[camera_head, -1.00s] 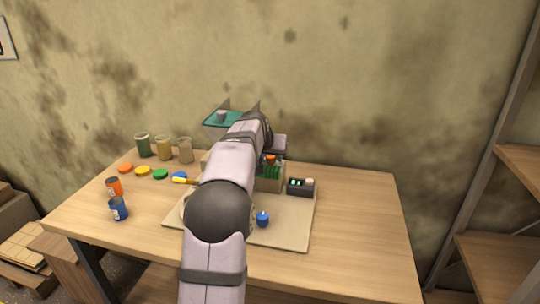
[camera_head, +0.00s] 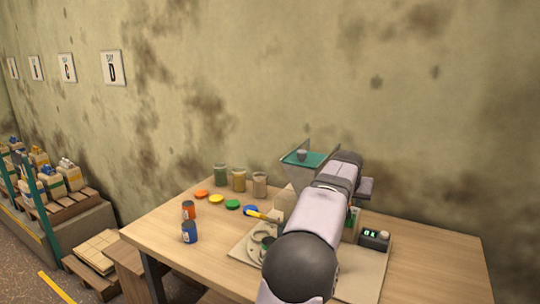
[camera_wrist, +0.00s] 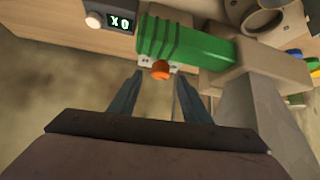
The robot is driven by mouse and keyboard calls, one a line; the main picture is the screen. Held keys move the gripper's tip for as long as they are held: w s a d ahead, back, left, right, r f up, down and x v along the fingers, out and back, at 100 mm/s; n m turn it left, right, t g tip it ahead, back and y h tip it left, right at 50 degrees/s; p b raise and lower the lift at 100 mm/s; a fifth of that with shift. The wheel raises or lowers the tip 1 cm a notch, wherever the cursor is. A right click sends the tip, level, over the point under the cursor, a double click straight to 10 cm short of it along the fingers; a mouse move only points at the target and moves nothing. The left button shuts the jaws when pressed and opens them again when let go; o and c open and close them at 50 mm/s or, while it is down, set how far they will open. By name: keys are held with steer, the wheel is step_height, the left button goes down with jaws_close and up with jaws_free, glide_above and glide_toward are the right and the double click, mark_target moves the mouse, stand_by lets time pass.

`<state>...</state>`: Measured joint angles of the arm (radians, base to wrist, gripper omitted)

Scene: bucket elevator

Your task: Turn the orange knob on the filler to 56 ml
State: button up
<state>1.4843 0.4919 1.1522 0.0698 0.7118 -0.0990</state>
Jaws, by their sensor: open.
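The filler has a teal-topped hopper (camera_head: 303,158) at the back of the table in the head view, partly hidden by my arm. In the wrist view its green ribbed body (camera_wrist: 185,42) is close ahead, with the small orange knob (camera_wrist: 160,70) on its near face. My gripper (camera_wrist: 159,76) is open, one finger on each side of the knob. The knob lies between the fingertips, with gaps visible on both sides; I cannot tell the depth. The knob's setting is not readable. My arm hides the knob and gripper in the head view.
A small dark display box (camera_head: 374,240) with lit green characters and a pale button stands right of the filler; it also shows in the wrist view (camera_wrist: 121,22). The table's right side (camera_head: 440,262) is clear.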

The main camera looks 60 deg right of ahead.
steer(key=a+r+n+h+p, duration=0.2)
steer(key=a+r+n+p, duration=0.2)
steer(key=r, duration=1)
steer(key=w+a+r+n+p, duration=0.1)
steer(key=w+r, duration=0.1)
steer(key=w+a+r+n+t+p, duration=0.1)
steer(key=w+r+p, duration=0.1)
steer(key=r, duration=0.1)
steer(key=w+a+r+n+h+p, duration=0.1)
steer(key=w+r, duration=0.1)
steer(key=w, duration=0.1)
steer(key=shift+a+r+n+t+p, duration=0.2)
steer(key=shift+a+n+t+p, duration=0.1)
steer(key=shift+t+p, duration=0.1)
steer(key=w+a+f+y+p, duration=0.1)
steer(key=w+a+f, duration=0.1)
steer(key=w, duration=0.3)
steer(key=w+a+f+n+t+y+p, duration=0.1)
steer(key=w+a+f, duration=0.1)
steer(key=w+a, duration=0.3)
steer(key=shift+w+a+f+n+t+y, duration=0.15)
steer(key=shift+w+f+n+t+y, duration=0.15)
steer(key=shift+w+f, duration=0.1)
steer(key=shift+p, duration=0.3)
